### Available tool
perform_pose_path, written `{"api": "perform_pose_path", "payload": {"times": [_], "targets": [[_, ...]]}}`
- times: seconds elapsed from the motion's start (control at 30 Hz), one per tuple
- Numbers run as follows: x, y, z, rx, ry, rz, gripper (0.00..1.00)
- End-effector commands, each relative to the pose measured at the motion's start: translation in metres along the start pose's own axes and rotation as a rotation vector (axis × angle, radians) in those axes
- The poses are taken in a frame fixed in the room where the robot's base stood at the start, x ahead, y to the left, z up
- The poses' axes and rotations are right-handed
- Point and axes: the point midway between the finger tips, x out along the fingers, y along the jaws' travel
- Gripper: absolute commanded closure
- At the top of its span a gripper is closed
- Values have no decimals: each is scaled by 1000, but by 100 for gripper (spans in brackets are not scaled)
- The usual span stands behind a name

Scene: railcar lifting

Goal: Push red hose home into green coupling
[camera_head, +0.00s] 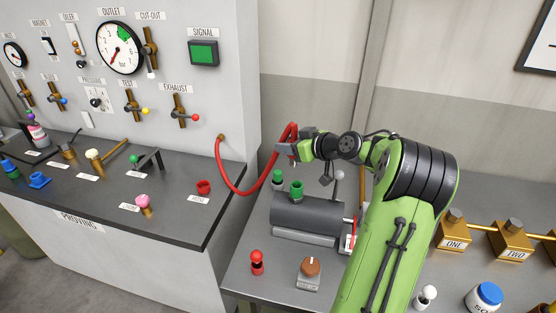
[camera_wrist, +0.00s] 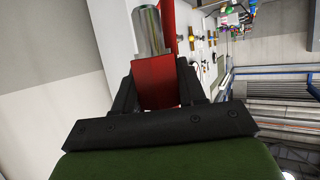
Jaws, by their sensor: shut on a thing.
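My gripper (camera_head: 286,150) is shut on the end of the red hose (camera_head: 240,192), held above the grey cylinder (camera_head: 305,215). In the wrist view, the red hose end (camera_wrist: 156,82) sits between the dark jaws, with a silvery metal tip (camera_wrist: 148,30) beyond it. The hose hangs in a loop from a fitting on the panel. A green coupling (camera_head: 297,188) stands upright on top of the cylinder, below and apart from my gripper. A second green piece (camera_head: 278,176) with a grey top is just behind it. The jaws partly hide the hose end in the head view.
A lever with a grey ball knob (camera_head: 339,175) rises behind the cylinder. A red knobbed piece (camera_head: 257,262) and a brown knob on a grey base (camera_head: 309,272) stand in front. The gauge panel (camera_head: 215,85) is at left. Brass blocks (camera_head: 453,230) stand at right.

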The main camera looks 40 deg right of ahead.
Motion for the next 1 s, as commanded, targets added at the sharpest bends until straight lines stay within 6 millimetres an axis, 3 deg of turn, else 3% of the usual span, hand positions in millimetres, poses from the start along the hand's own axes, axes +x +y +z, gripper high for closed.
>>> {"api": "perform_pose_path", "payload": {"times": [0.43,1.0], "targets": [[-1,1,1,0,2,3,95],[21,1,54,2,2,3,95]]}}
